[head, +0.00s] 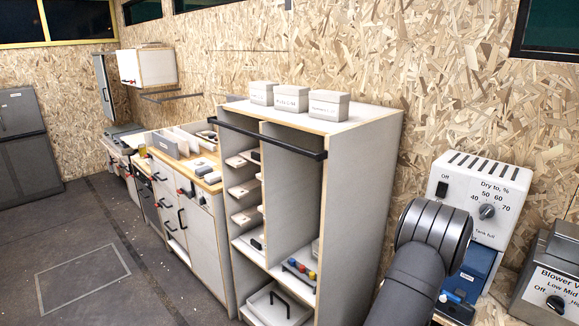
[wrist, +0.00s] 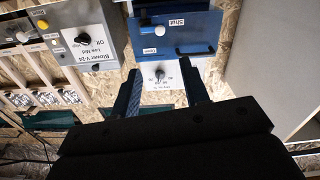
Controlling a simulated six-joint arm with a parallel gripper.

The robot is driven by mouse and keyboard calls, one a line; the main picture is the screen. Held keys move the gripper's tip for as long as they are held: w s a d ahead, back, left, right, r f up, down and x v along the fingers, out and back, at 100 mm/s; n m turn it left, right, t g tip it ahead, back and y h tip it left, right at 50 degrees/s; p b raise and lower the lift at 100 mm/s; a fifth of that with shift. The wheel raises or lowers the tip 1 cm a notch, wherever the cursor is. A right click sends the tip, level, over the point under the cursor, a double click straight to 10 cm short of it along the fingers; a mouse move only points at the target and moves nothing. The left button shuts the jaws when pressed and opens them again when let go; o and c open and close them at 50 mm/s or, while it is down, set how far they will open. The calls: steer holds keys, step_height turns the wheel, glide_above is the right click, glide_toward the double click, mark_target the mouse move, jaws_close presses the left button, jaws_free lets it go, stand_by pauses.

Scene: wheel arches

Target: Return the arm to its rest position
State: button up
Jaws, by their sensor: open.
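My gripper (wrist: 163,88) shows at the bottom of the wrist view. Its two dark fingers are apart, with nothing held between them. Beyond the fingers is the white and blue dehumidifier (wrist: 160,74), seen upside down, with its dial and a blue part labelled "Shut". In the head view my arm's dark grey link rises at the lower right, in front of the same dehumidifier (head: 495,190). My gripper cannot be made out in the head view.
A blower control box (head: 553,295) stands at the far right and also shows in the wrist view (wrist: 84,38). A tall open cabinet (head: 345,170) with a black front bar stands left of my arm. The floor (head: 80,235) at left is clear.

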steer(key=w+d+m, duration=0.1)
steer(key=w+d, duration=1)
steer(key=v, duration=1.8)
steer(key=w+d+r+n+t+y, duration=0.1)
steer(key=w+d+n+t, duration=0.3)
steer(key=w+n, duration=0.4)
steer(key=shift+d+r+n+t, duration=0.4)
steer(key=shift+d+r+n, duration=0.15)
steer(key=shift+n, duration=0.25)
